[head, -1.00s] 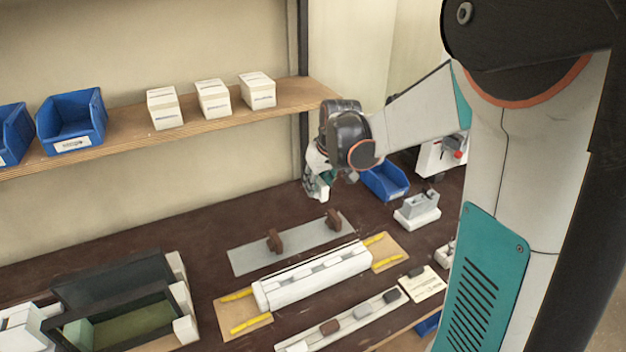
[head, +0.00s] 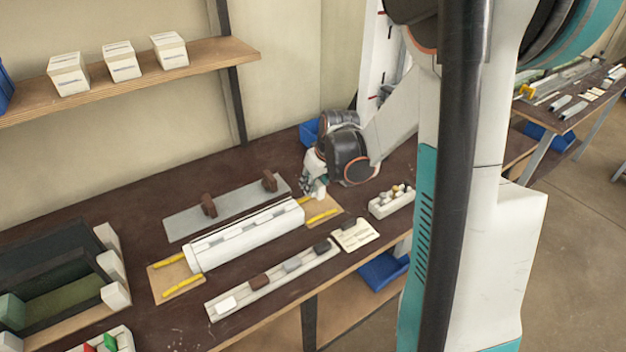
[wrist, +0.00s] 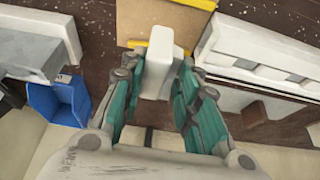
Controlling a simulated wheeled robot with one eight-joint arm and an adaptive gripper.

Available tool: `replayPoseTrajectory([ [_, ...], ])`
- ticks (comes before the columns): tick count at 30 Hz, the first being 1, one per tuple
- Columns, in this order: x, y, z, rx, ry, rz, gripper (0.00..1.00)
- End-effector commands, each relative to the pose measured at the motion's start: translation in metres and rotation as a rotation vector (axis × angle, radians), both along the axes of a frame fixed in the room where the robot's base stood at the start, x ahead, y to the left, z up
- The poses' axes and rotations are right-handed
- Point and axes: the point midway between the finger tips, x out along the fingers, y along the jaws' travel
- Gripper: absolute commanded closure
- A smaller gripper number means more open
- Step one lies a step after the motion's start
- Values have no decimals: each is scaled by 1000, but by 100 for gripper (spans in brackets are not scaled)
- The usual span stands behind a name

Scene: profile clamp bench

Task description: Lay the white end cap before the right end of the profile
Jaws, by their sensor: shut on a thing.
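The profile (head: 245,238) is a long white bar on the bench, with a wooden pad bearing yellow strips at each end. My gripper (head: 316,190) is low over the right-hand pad (head: 333,205), just beyond the profile's right end. In the wrist view my gripper (wrist: 160,65) is shut on a white block, the white end cap (wrist: 158,70), held between its teal fingers. The cap appears above or at the pad; whether it touches cannot be told. The profile's end (wrist: 265,45) shows to the right of the cap. In the head view, the gripper mostly hides the cap.
A grey plate with brown clamps (head: 225,208) lies behind the profile. A strip (head: 240,302) with several coloured blocks and a card (head: 355,235) lie in front. A white holder with pegs (head: 392,203) stands right. A blue bin (head: 309,133) is behind my gripper.

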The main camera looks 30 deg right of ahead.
Motion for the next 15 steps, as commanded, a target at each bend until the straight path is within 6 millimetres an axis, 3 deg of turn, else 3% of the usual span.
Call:
replayPoseTrajectory([
  [15,0,0,-47,0,0,0,89],
])
